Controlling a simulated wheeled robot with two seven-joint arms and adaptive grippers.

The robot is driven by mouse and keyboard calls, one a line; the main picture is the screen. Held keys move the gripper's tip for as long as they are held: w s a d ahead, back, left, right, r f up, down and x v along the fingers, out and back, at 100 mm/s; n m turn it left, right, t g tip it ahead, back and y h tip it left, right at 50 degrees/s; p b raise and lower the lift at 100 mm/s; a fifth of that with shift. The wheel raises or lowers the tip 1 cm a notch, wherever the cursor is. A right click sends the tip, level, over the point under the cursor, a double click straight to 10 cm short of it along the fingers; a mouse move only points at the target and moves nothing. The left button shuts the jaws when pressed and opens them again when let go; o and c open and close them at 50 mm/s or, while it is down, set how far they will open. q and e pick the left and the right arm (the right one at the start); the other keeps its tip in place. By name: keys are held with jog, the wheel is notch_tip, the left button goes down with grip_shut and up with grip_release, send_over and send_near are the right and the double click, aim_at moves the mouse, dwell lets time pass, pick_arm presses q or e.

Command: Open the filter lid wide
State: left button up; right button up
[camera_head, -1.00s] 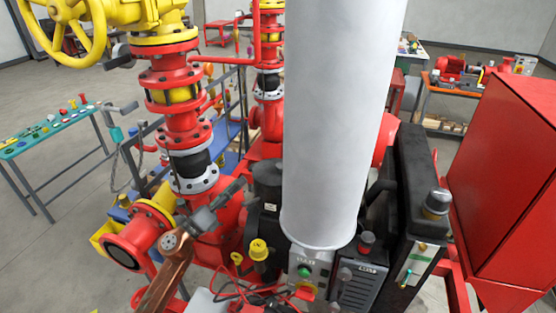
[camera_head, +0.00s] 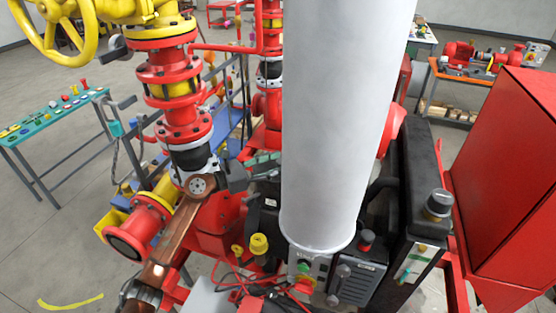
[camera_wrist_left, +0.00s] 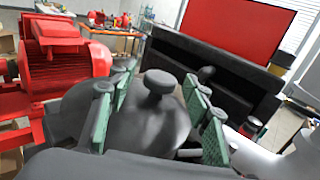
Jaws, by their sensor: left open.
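In the left wrist view a dark grey domed lid (camera_wrist_left: 150,125) with a round black knob (camera_wrist_left: 160,82) on top fills the middle; it looks closed. My left gripper (camera_wrist_left: 160,88) is open, with one green-padded finger on each side of the knob. The knob sits between the fingers, and I cannot tell whether either touches it. In the head view my left gripper (camera_head: 262,165) is by the dark housing (camera_head: 262,210), left of the big pale cylinder. The cylinder and gripper hide most of the lid there. My right gripper is not in view.
The pale cylinder (camera_head: 335,120) stands close to the right of my left gripper. Red flanged pipework (camera_head: 180,90) stands to the left. A yellow cap (camera_head: 259,244), red cables and a control box (camera_head: 358,280) are in front. A red cabinet (camera_head: 510,180) is at the right.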

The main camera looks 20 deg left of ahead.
pick_arm(q)
jog(key=shift+w+d, duration=0.2)
jog(key=shift+d, duration=0.05)
jog(key=shift+c, duration=0.6)
grip_shut()
